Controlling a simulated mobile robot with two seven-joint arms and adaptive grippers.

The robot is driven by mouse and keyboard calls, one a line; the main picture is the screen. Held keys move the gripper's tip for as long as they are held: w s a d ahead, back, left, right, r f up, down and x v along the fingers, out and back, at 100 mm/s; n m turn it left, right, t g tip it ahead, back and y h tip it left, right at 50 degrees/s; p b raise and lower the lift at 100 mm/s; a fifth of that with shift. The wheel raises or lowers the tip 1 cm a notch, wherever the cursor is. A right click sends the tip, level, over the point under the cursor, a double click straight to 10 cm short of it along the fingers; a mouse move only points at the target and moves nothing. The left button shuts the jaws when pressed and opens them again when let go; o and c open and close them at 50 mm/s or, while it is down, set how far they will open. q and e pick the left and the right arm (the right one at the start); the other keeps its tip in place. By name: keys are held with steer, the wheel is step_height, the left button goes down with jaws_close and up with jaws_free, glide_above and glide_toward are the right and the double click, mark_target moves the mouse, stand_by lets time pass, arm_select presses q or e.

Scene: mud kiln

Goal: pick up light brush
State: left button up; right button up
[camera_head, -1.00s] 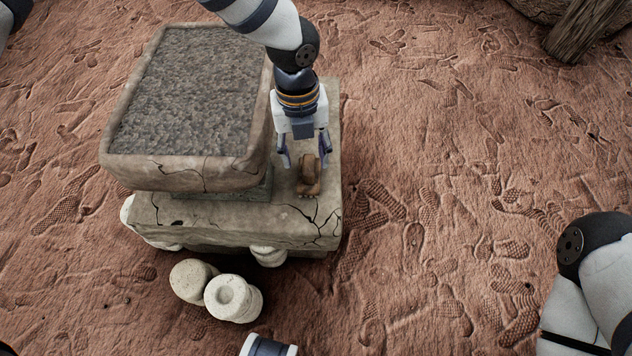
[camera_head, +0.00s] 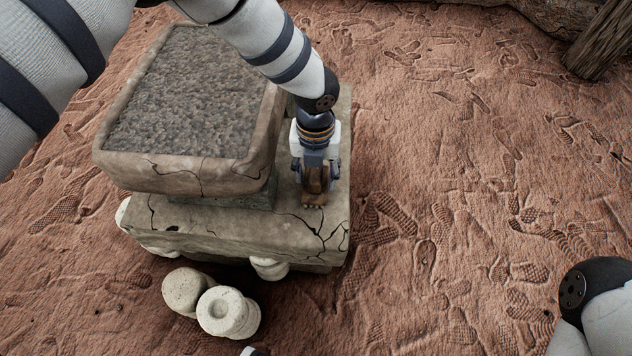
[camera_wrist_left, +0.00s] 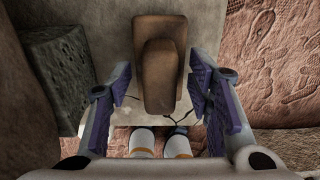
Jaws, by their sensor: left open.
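The light brush (camera_head: 314,200) is a brown block-like tool with a raised narrower handle, lying on the right part of the cracked stone slab (camera_head: 270,235). My left gripper (camera_head: 315,181) is over it with its jaws open, pointing down. In the left wrist view the brush (camera_wrist_left: 160,62) lies between the two purple-padded fingers (camera_wrist_left: 160,82), with a gap on each side. The gripper hides part of the brush in the head view.
A stone basin (camera_head: 185,178) filled with grey grit stands on the slab close to the left of my left gripper. Pale round stone pieces (camera_head: 222,312) lie on the ground in front. A wooden post (camera_head: 602,45) stands at the far right. Reddish ground to the right is open.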

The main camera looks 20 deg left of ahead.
arm_select(q)
jaws_close()
step_height(320, 180, up, 28)
steer(key=p, duration=0.7)
arm_select(e)
step_height(320, 180, up, 6)
steer(key=w, duration=0.2)
steer(key=shift+f+t, duration=0.15)
steer(key=shift+t, duration=0.25)
steer(key=shift+d, duration=0.1)
